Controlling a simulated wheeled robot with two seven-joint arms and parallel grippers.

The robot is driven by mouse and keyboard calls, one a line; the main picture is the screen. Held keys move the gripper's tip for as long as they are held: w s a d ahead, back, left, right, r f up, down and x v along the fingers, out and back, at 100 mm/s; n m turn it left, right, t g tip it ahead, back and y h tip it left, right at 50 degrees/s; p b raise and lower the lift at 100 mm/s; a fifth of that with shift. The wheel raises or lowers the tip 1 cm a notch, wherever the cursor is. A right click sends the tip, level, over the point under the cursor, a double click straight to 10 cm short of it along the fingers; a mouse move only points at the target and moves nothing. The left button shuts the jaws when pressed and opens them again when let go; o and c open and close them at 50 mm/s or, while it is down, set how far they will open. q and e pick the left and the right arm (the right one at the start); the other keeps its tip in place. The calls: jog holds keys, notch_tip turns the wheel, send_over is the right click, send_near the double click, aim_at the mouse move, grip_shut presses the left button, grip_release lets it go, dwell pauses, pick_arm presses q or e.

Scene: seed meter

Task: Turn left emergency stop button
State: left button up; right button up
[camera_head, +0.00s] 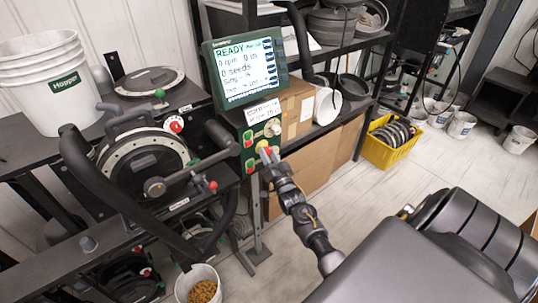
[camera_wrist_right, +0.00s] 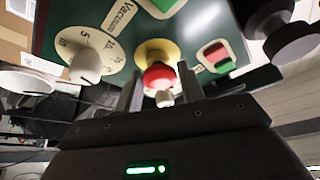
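The emergency stop button, a red knob on a yellow round base (camera_wrist_right: 157,76), sits on the green control panel (camera_wrist_right: 205,20) in the right wrist view. My right gripper (camera_wrist_right: 160,92) is open, with one finger on each side of the red knob in the picture. I cannot tell whether either finger touches it. In the head view the right gripper (camera_head: 268,158) is right at the panel. My left gripper is not in view.
A white dial (camera_wrist_right: 86,66) and a red-and-green switch (camera_wrist_right: 217,56) flank the button. The screen (camera_head: 245,68) stands above the panel. The seed meter (camera_head: 140,160) with its handles is to the left. A yellow crate (camera_head: 378,152) stands on the floor at right.

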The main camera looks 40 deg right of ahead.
jog(key=o, duration=0.3)
jog(key=shift+w, duration=0.1)
jog(key=shift+o, duration=0.2)
jog(key=b+v, duration=0.3)
jog(key=v, duration=0.8)
